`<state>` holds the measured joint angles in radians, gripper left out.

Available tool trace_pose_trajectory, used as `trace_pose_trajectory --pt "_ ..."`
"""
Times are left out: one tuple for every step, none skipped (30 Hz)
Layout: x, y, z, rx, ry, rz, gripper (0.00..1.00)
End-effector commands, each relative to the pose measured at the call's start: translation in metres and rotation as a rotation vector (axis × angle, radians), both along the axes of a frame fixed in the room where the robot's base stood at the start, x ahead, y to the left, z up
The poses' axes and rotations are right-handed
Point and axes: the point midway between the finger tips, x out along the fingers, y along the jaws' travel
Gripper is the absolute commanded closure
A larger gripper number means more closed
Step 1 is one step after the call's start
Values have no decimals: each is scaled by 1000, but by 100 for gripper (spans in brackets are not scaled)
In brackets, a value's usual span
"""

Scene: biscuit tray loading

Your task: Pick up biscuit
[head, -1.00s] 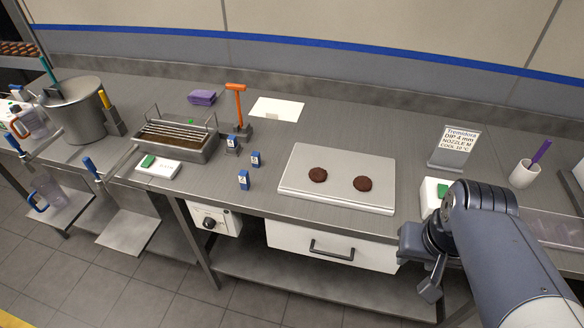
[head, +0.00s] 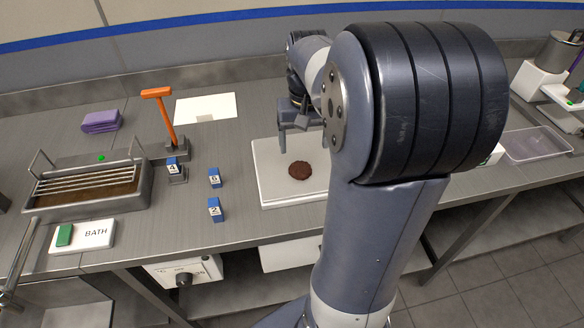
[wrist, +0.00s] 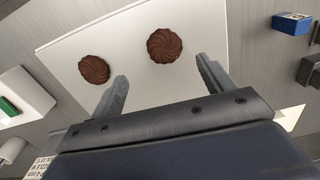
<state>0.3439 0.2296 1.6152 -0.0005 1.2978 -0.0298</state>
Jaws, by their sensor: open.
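Two round dark brown chocolate biscuits with swirled tops lie on a pale flat tray. In the wrist view one biscuit (wrist: 165,46) is right of centre and the other biscuit (wrist: 94,70) is to its left; the tray (wrist: 205,22) lies under both. In the head view only one biscuit (head: 300,171) shows on the tray (head: 270,190); my arm hides the other. My gripper (wrist: 163,80) is open and empty. Its fingers are spread, with the right biscuit just beyond the gap between them. In the head view my gripper (head: 284,140) hangs over the tray's back part.
Blue number blocks (head: 215,209) stand left of the tray. An orange-handled tool (head: 160,115), a white sheet (head: 206,108), a purple cloth (head: 101,121) and a brown bath with a wire rack (head: 85,185) are further left. A clear container (head: 537,145) is at right.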

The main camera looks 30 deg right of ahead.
Motion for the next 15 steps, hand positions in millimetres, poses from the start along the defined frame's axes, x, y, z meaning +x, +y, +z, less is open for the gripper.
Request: trace_pose_trajectory --pt "0 1 -8 1 3 1 23" --pt "0 1 -11 1 3 1 23" --pt "0 1 -15 1 2 1 23" --pt "0 1 -17 0 1 1 23" --pt "0 1 -19 0 1 1 23" --pt "0 1 -21 1 2 1 23" --pt "0 1 -23 1 2 1 23" --pt "0 2 -26 1 2 2 23" --pt "0 3 -30 1 2 2 23" --pt "0 4 -35 1 3 2 23" --pt "0 5 -40 1 3 3 23" --pt "1 7 -46 1 4 3 23" --pt "1 7 -51 1 4 3 23" --pt "1 8 -55 1 4 2 23" --pt "1 7 -61 1 3 2 23"
